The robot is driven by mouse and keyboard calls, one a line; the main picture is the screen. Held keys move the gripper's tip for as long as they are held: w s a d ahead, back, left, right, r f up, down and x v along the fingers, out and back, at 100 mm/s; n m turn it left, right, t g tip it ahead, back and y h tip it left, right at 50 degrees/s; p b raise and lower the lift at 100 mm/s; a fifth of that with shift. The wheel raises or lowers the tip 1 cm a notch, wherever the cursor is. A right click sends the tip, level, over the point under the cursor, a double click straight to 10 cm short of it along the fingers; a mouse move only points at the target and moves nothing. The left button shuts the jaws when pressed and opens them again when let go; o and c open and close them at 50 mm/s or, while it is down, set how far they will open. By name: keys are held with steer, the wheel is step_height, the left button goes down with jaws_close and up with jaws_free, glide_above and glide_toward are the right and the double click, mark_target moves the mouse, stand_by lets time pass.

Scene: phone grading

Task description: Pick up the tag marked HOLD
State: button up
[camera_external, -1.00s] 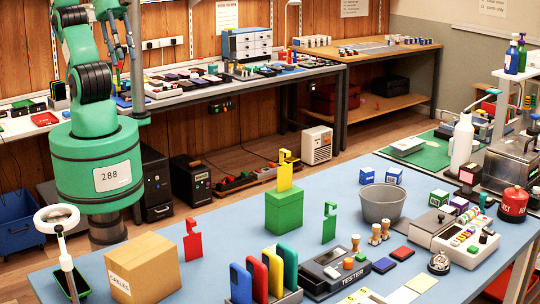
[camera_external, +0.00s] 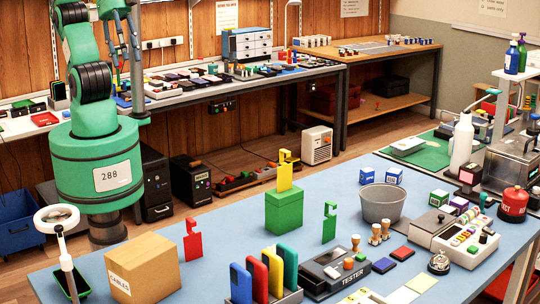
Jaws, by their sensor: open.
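My gripper (camera_external: 121,62) hangs at the upper left, small and dark, well above and away from all the tags. It is open and appears empty.
On the blue table (camera_external: 228,218) stand a cardboard box (camera_external: 146,268), a rack of coloured phones (camera_external: 262,275), a tester (camera_external: 335,270), a grey bin (camera_external: 381,202) and wooden-handled stamps (camera_external: 377,234). A magnifier lamp (camera_external: 57,218) stands at the left. Blue surface is clear around the red tag.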

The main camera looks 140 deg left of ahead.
steer(key=w+f+n+g, duration=0.15)
steer(key=w+n, duration=0.25)
steer(key=w, duration=0.6)
steer(key=n+g, duration=0.4)
steer(key=n, duration=0.8)
glide_above(190, 220)
step_height(190, 220, down, 27)
steer(key=shift+a+r+p, duration=0.1)
steer(key=shift+r+p, duration=0.05)
steer(key=shift+p, duration=0.15)
steer(key=shift+f+b, duration=0.6)
steer(key=shift+f, duration=3.7)
